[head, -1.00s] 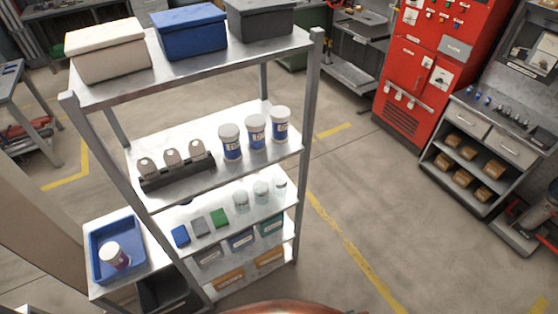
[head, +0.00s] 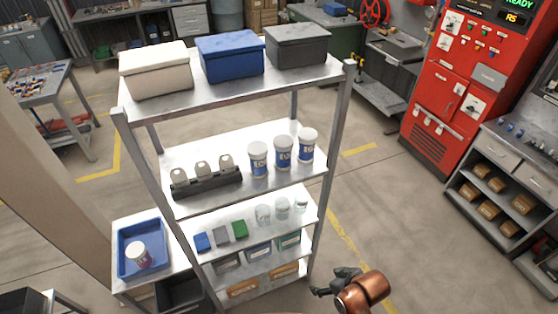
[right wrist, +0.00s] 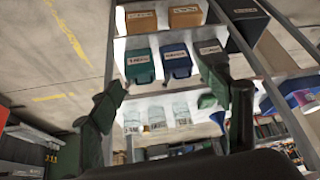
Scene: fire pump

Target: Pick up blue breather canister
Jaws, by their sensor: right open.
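Three white-lidded canisters with blue bands stand upright in a row on the second shelf of the metal rack in the head view: left (head: 258,160), middle (head: 283,154) and right (head: 307,146). Another white-lidded canister (head: 138,255) with a dark reddish label stands in a blue tray (head: 126,267) left of the rack. My right gripper (head: 332,285) is low, right of the rack and apart from it, well below the canisters. In the right wrist view its fingers (right wrist: 172,112) are spread, with nothing between them. My left gripper is not in view.
Lidded boxes, including a blue one (head: 230,56), sit on top. A black holder (head: 206,183) with tags is left of the canisters; clear jars (head: 282,207) are below. Floor right of the rack is open.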

